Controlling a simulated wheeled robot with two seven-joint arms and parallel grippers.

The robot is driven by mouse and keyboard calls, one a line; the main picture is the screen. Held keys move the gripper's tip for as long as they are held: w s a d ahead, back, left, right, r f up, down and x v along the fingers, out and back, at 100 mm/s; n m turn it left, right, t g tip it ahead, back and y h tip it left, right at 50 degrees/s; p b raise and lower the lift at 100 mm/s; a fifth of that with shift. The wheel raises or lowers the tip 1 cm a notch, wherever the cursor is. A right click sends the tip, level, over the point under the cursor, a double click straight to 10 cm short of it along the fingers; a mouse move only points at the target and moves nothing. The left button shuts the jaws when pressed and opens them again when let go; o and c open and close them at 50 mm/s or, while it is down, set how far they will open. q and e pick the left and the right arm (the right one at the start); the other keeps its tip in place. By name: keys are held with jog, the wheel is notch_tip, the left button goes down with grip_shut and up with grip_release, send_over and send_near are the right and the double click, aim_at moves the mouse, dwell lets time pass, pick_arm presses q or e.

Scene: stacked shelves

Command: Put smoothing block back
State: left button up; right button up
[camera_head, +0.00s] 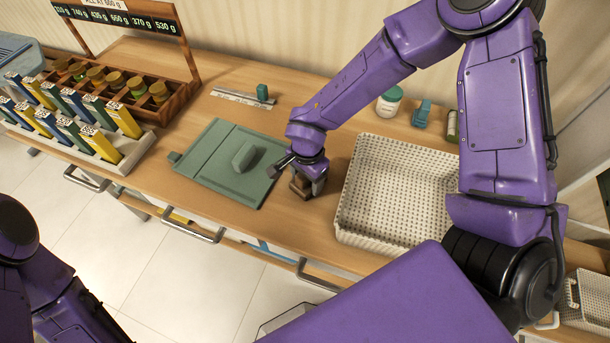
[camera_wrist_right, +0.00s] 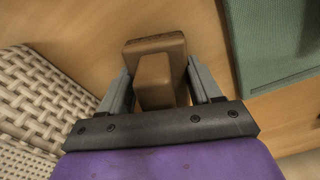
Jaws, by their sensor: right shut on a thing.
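A brown smoothing block (camera_wrist_right: 155,80) with a raised grip sits between the two fingers of my right gripper (camera_wrist_right: 155,92) in the right wrist view. The fingers are shut on its grip. In the head view my right gripper (camera_head: 304,182) is low over the wooden table, between the green board and the white woven basket, and it partly hides the block (camera_head: 299,187). I cannot tell whether the block touches the table. My left arm shows at the lower left of the head view, but its gripper is out of sight.
The green board (camera_head: 215,176) with a raised handle lies left of my right gripper. The empty white woven basket (camera_head: 396,235) stands to the right. A rack of jars (camera_head: 125,85) and a holder of blue and yellow packets (camera_head: 62,133) stand at the left. A jar (camera_head: 389,101) stands behind the basket.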

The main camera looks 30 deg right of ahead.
jog(key=shift+s+d, duration=0.1)
jog(key=shift+s, duration=0.6)
jog(key=o, duration=0.8)
jog(key=shift+w+f, duration=0.15)
jog(key=o, duration=0.3)
jog(key=shift+w+f, duration=0.1)
jog(key=shift+w, duration=0.25)
notch_tip(320, 180, up, 13)
jog(key=shift+f, duration=0.1)
